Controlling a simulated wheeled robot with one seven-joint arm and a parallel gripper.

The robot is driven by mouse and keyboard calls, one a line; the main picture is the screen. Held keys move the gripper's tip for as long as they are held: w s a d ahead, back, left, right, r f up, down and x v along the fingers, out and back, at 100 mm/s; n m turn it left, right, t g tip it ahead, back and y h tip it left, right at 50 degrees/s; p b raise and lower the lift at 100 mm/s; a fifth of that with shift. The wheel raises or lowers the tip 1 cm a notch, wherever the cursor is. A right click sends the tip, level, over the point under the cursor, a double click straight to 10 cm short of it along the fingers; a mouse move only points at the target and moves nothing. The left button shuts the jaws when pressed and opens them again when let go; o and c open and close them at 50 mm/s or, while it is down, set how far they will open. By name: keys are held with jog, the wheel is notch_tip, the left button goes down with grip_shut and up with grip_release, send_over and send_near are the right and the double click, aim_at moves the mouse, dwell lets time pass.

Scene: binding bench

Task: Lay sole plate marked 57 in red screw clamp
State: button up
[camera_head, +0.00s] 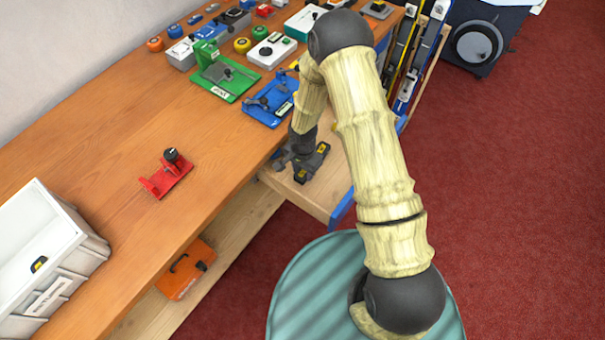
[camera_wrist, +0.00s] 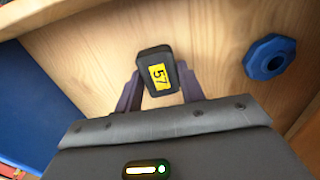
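The sole plate marked 57 (camera_wrist: 153,58) is a small dark block with a yellow label. In the wrist view it sits between the two fingertips of my gripper (camera_wrist: 160,78), which appear to touch both its sides. In the head view my gripper (camera_head: 303,163) is low over the pale wooden pull-out board at the bench's front edge; whether the plate touches the board is unclear. The red screw clamp (camera_head: 165,177) stands on the bench to the left, with a dark knob on top and nothing visibly lying in it.
A white bin (camera_head: 75,250) stands at the bench's left end. Blue (camera_head: 262,108) and green (camera_head: 222,88) clamps stand farther back, with several small items beyond. An orange device (camera_head: 185,275) lies on the lower shelf. A blue knob (camera_wrist: 269,57) is beside the plate. Bench around the red clamp is clear.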

aim_at(303, 172)
jog(key=shift+c, duration=1.2)
jog(key=shift+r+p, duration=1.75)
jog(key=shift+r, duration=0.75)
jog(key=shift+r, duration=0.1)
